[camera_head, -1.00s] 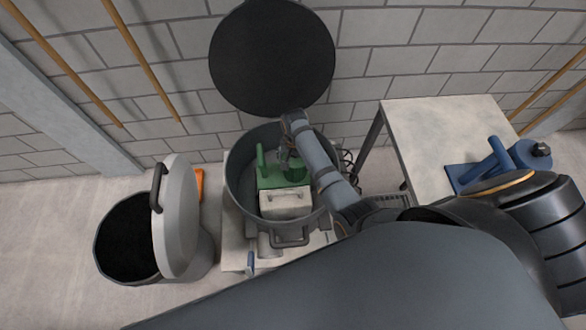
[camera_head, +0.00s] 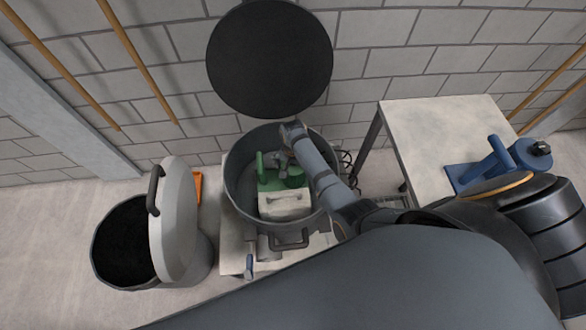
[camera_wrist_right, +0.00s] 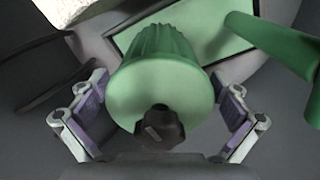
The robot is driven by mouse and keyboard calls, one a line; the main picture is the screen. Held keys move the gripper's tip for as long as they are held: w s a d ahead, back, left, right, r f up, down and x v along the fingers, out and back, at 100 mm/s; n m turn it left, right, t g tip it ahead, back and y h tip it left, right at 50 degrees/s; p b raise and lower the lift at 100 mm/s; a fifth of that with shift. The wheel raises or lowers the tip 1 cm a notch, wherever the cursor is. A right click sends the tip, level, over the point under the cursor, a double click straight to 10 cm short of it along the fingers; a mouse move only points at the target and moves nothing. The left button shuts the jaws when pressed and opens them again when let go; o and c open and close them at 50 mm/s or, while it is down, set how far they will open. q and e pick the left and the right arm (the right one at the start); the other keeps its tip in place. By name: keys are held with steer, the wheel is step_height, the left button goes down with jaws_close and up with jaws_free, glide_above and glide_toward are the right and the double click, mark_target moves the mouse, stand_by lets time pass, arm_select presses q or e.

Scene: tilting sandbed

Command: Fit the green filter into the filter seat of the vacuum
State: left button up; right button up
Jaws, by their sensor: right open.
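The green filter (camera_head: 294,177) is a ribbed cylinder inside the open grey vacuum drum (camera_head: 236,186). In the right wrist view the filter (camera_wrist_right: 165,75) shows its smooth end with a black knob (camera_wrist_right: 160,128). My right gripper (camera_head: 282,159) reaches down into the drum at the filter. Its fingers (camera_wrist_right: 161,78) are open, one on each side of the filter, with visible gaps. A green plate with an upright handle (camera_head: 261,166) is beside the filter. I cannot make out the filter seat or whether the filter is in it. My left gripper is out of view.
A white box with a handle (camera_head: 284,206) is in the front of the drum. A round black lid (camera_head: 270,58) stands behind it. A grey bin (camera_head: 125,272) with a tilted lid (camera_head: 174,220) is at left. A table (camera_head: 425,125) at right carries a blue filter (camera_head: 530,153) and handled blue plate.

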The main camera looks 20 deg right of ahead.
step_height(320, 180, up, 12)
steer(key=shift+r+p, duration=0.15)
steer(key=shift+p, duration=0.95)
